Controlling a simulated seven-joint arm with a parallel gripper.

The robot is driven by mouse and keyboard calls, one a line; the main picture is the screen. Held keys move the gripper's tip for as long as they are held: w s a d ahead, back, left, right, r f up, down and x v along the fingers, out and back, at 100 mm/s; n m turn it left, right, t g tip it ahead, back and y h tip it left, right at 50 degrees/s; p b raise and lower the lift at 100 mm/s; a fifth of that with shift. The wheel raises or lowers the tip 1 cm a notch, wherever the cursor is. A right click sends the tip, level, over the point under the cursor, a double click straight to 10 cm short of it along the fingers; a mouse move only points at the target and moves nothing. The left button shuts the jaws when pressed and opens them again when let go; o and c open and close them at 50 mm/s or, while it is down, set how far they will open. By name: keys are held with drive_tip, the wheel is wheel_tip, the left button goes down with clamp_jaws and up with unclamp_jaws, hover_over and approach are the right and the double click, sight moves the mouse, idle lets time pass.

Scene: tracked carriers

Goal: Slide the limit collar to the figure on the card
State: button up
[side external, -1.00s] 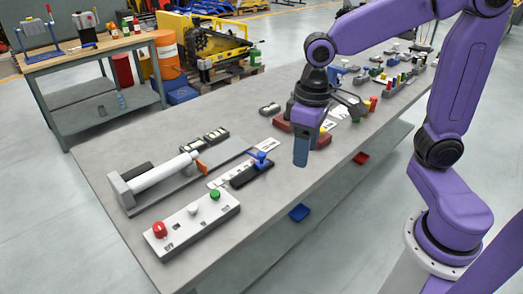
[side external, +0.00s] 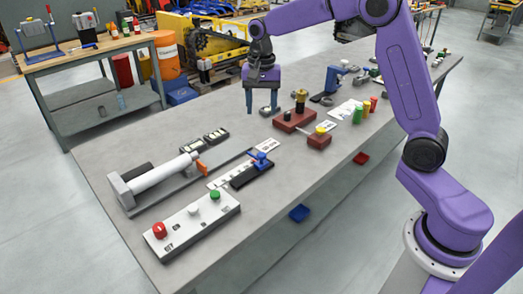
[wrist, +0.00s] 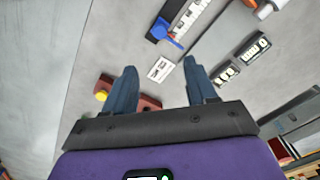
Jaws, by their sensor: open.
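A blue piece with a raised knob or lever (side external: 261,158), which looks like the limit collar, sits on a black bar (side external: 250,174). It also shows in the wrist view (wrist: 167,34). A pale marked strip (side external: 219,182) lies alongside the bar; its figures are too small to read. A white printed card (side external: 267,146) lies just beyond the bar's far end, and shows between my fingers in the wrist view (wrist: 160,71). Its print is unreadable. My gripper (side external: 262,108) is open and empty, above the table and apart from the blue piece; it also shows in the wrist view (wrist: 159,66).
A grey fixture with a white cylinder (side external: 162,174) and orange tab stands left of the strip. A white button box (side external: 191,225) is at the near end. Two dark switch blocks (side external: 204,140) lie behind. Dark-red blocks (side external: 295,121) stand to the right. Bare tabletop lies at front right.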

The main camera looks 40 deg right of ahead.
sight(261, 154)
wheel_tip(261, 154, down, 15)
drive_tip(key=shift+f, duration=0.2)
idle(0.3)
